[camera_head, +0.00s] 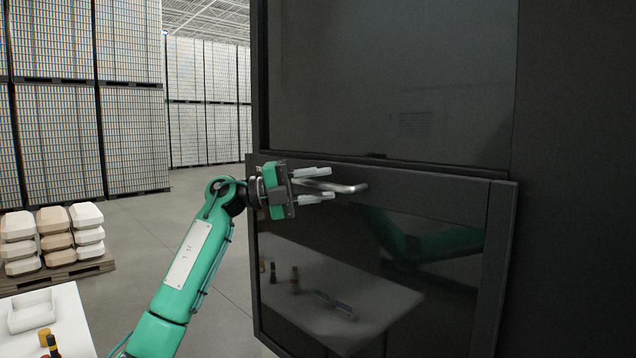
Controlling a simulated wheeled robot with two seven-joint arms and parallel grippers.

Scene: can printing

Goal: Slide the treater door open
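The treater door (455,185) is a dark-framed panel with a dark reflective window, low on the black machine. A silver bar handle (347,187) is fixed near its top left. My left gripper (322,185) reaches in from the left at the handle. Its two pale fingers are apart, one above and one below the bar, with visible gaps, so it looks open around the handle. Contact with the bar cannot be made out. The left part of the handle is partly hidden by the fingers. My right gripper is not in view.
A fixed dark panel (400,80) is above the door. A white table (70,315) with a white tray (31,312) and small bottles is at the lower left. Stacked cartons (55,235) stand on a pallet behind it. Grey floor (215,285) is clear left of the door.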

